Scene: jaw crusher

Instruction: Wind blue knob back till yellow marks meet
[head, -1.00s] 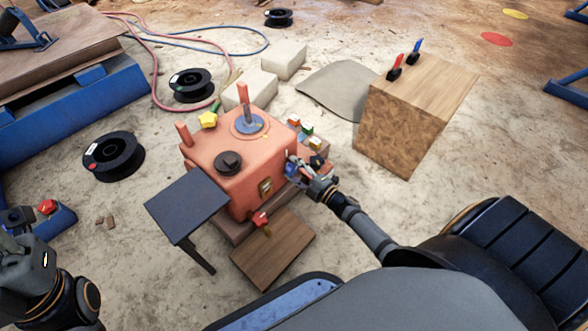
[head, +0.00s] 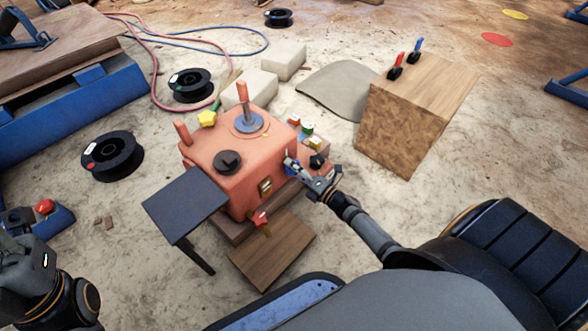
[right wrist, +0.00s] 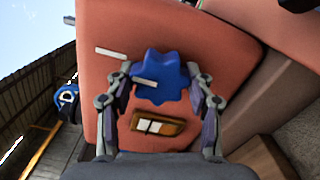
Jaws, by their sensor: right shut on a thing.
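The blue knob (right wrist: 160,78) sits on the side of the orange crusher housing (head: 213,145). In the right wrist view my right gripper (right wrist: 159,72) has one finger on each side of the knob, shut on it. A pale mark (right wrist: 111,53) lies on the housing to the knob's upper left. A second pale mark (right wrist: 145,82) lies on the knob, lower and to the right, apart from the first. Their yellow colour is not clear. In the head view my right gripper (head: 291,165) hides most of the knob. My left gripper (head: 18,243) is at the lower left, its jaws unclear.
A small window (right wrist: 157,124) sits below the knob. A red star-shaped knob (head: 260,220) and a dark side plate (head: 185,204) project from the crusher. Coloured buttons (head: 306,130) stand beside the housing. A wooden block (head: 408,115) with two levers stands to the right.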

